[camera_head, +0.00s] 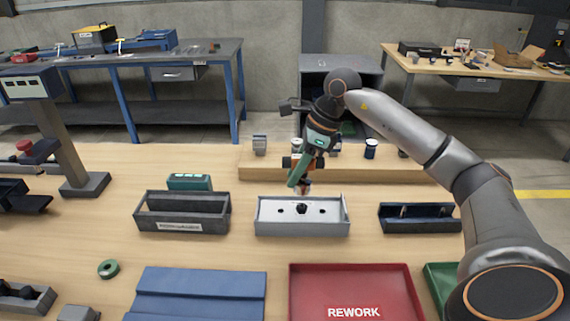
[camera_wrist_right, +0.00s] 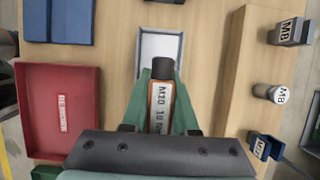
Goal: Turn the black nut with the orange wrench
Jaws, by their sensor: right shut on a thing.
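My right gripper (camera_head: 302,172) is shut on the orange wrench (camera_head: 306,186), with its green fingers either side of it. In the right wrist view the wrench (camera_wrist_right: 161,106) carries a white label with M10 and has a dark socket end (camera_wrist_right: 161,67) pointing at the grey tray. The black nut (camera_head: 302,208) stands in the light grey tray (camera_head: 275,229), between two dark holes. The wrench's lower end is just above the nut; I cannot tell whether they touch. In the wrist view the nut is hidden behind the socket. My left gripper is not in view.
A wooden ledge (camera_head: 262,174) with other tools runs behind the tray. A dark grey bin (camera_head: 150,222) stands left of the tray, a dark blue holder (camera_head: 420,226) right. In front lie a blue mat (camera_head: 200,290) and a red REWORK tray (camera_head: 350,268).

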